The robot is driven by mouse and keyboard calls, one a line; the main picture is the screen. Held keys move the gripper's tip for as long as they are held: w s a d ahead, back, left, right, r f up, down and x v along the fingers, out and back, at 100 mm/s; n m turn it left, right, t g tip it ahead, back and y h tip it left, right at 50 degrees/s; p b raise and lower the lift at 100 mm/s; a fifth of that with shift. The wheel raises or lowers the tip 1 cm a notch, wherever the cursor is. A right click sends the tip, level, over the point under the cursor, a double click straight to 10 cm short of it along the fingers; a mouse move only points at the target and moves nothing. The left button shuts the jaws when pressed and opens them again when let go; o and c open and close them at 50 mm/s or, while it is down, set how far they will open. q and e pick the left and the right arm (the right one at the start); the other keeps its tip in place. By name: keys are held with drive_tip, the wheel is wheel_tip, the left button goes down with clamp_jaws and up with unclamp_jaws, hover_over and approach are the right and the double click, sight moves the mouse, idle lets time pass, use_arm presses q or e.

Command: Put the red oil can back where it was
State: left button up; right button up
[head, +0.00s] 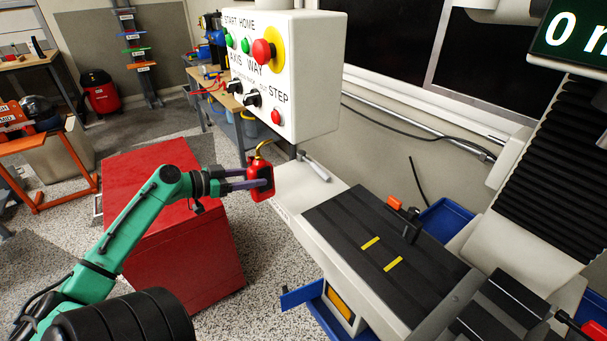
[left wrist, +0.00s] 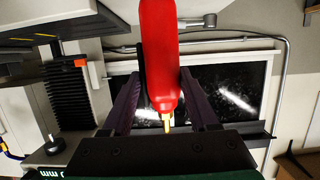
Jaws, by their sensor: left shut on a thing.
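The red oil can (head: 261,178) has a curved yellow spout at its top. In the head view it is between the fingers of my left gripper (head: 252,184), close to the left end of the pale machine table (head: 290,184). The can looks about upright in the head view. In the left wrist view the red can (left wrist: 161,55) runs between the two dark fingers of my left gripper (left wrist: 165,90), its yellow tip toward the palm. Whether the can's base touches anything is hidden. My right gripper shows in neither view.
A red cabinet (head: 195,255) stands below my left arm. A white control box (head: 300,75) with buttons hangs above and behind the can. A grey handled tool (head: 314,166) lies on the pale table. A dark slotted bed (head: 385,255) is to the right.

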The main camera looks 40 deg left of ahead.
sight(270, 168)
use_arm(q)
drive_tip(key=w, duration=0.1)
drive_tip(key=w+d, duration=0.1)
drive_tip(key=w, duration=0.3)
drive_tip(key=shift+w+d+r, duration=0.2)
drive_tip(key=shift+d+r, duration=0.1)
drive_tip(key=x, duration=0.3)
drive_tip(key=f+x, duration=0.1)
drive_tip(key=x, duration=0.5)
drive_tip(key=shift+s+a+f, duration=0.15)
drive_tip(key=shift+f, duration=0.15)
drive_tip(key=shift+s+f+b, duration=0.1)
drive_tip(key=shift+f+b, duration=0.05)
drive_tip(key=shift+b, duration=0.2)
drive_tip(key=o, duration=0.8)
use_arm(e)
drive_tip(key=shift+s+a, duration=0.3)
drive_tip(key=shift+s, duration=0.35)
use_arm(q)
drive_tip(key=shift+o, duration=0.2)
drive_tip(key=shift+s, duration=0.1)
